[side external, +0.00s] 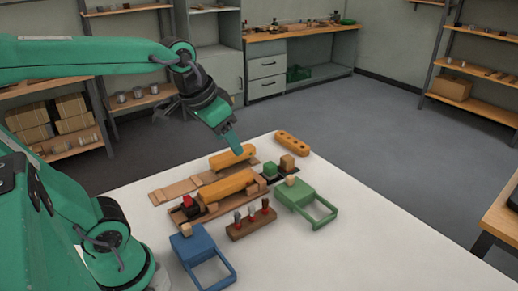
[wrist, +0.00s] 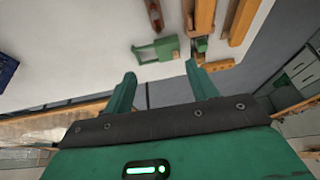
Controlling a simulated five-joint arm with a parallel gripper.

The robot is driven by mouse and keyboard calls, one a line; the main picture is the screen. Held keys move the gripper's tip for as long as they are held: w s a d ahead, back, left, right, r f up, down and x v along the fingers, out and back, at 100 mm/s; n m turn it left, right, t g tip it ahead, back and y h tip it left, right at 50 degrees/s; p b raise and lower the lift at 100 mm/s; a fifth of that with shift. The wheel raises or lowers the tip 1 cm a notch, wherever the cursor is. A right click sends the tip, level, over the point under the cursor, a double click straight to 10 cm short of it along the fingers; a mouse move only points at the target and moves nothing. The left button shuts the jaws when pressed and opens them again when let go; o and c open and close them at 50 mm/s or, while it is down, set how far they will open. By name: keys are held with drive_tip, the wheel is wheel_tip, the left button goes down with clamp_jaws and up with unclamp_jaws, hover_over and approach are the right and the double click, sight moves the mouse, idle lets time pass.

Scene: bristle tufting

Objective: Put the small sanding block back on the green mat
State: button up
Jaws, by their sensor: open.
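A flat green piece with an open frame (side external: 302,195), the only mat-like green thing, lies on the right of the work area; it shows at upper middle in the wrist view (wrist: 152,54). A small pale block (side external: 291,180) sits at its back corner. A similar pale block (side external: 186,229) sits on the blue framed piece (side external: 192,248). I cannot tell which small block is the sanding block. My gripper (side external: 235,146) is above the back of the work area, over the orange bars. Its fingers (wrist: 160,70) are apart with nothing between them.
Orange bars (side external: 230,186) lie on wooden boards on the white table (side external: 340,250). A holed orange bar (side external: 292,144) lies behind. A brown rack (side external: 251,224) holds several upright tools. A green cube (side external: 270,169) and brown cube (side external: 287,161) stand nearby. The table's front right is clear.

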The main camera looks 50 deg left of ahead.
drive_tip(key=s+d+f, duration=0.1)
drive_tip(key=s+f, duration=0.2)
drive_tip(key=s, duration=0.2)
drive_tip(key=shift+s+t, duration=0.15)
drive_tip(key=shift+t, duration=0.25)
drive_tip(key=shift+f, duration=0.1)
